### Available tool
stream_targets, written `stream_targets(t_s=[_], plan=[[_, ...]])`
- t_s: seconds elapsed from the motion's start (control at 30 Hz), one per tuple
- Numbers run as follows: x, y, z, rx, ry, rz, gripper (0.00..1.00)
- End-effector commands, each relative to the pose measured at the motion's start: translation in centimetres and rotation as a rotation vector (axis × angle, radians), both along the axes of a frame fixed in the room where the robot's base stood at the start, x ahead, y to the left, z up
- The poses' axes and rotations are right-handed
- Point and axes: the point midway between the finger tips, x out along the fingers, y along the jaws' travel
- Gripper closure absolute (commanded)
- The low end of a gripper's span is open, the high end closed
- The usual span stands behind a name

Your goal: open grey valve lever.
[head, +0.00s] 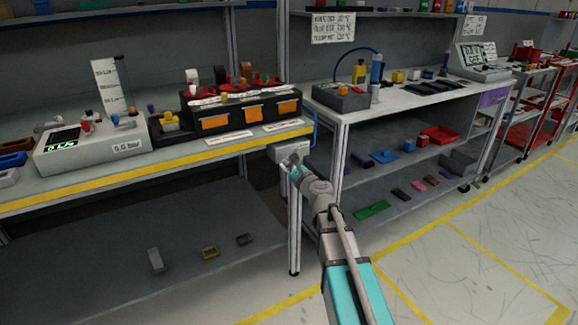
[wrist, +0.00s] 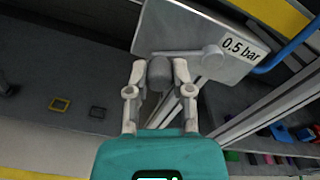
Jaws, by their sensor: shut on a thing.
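The grey valve lever (wrist: 185,52) shows in the wrist view as a thin bar running left from a round hub on a light grey plate (wrist: 165,22). The plate carries a "0.5 bar" label. A darker grey cylindrical knob (wrist: 160,72) stands near the bar's left end, between the fingertips of my gripper (wrist: 159,68). My gripper is shut on this knob. In the head view my gripper (head: 294,164) reaches the plate (head: 285,152) below the bench's right end. The lever itself is too small to make out there.
A blue hose (wrist: 292,45) curves beside the plate's right edge. A bench leg (head: 295,225) stands close below my gripper. A yellow-edged bench top (head: 215,150) lies above left. A second bench (head: 400,105) with shelves stands to the right. The floor at front right is clear.

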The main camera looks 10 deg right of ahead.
Motion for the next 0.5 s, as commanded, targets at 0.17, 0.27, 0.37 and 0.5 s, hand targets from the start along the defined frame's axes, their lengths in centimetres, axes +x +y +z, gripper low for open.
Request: stream_targets(t_s=[0.17,0.27,0.37,0.5], plan=[[0.3,-0.6,-0.9,-0.159,-0.051,-0.006,1.0],[0.4,-0.9,-1.3,-0.25,-0.08,-0.006,1.0],[0.5,-1.1,-1.6,-0.339,-0.109,-0.006,1.0],[0.6,-1.6,-2.0,-0.466,-0.148,-0.005,1.0]])
